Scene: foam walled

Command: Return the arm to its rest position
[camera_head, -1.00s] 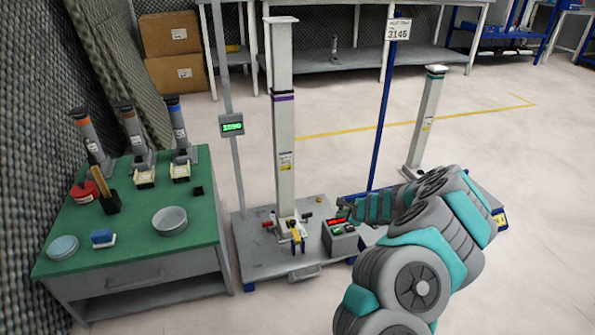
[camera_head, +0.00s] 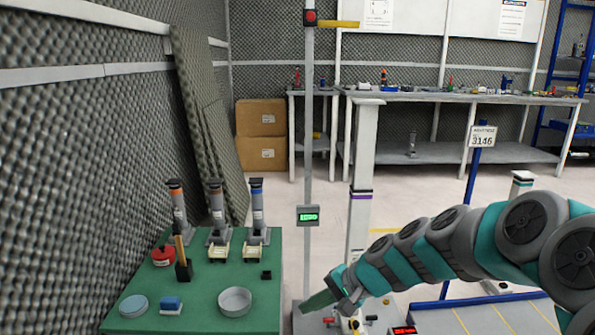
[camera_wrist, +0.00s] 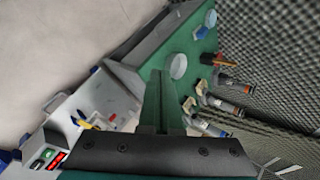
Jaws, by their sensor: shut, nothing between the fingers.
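My gripper (camera_head: 318,301) is shut and empty. In the head view it hangs at the end of my grey and teal arm, which reaches in from the right. Its tip is in the air between the green table (camera_head: 205,325) and the white column (camera_head: 360,215). In the wrist view the shut fingers (camera_wrist: 160,90) point away from the camera, with the green table behind them. I see nothing held.
The green table carries a round bowl (camera_head: 235,301), a blue sponge (camera_head: 171,304), a red tin (camera_head: 163,256) and several upright devices. A pole with a green display (camera_head: 308,216) stands beside it. Cardboard boxes (camera_head: 262,118) and a long workbench (camera_head: 450,97) are behind.

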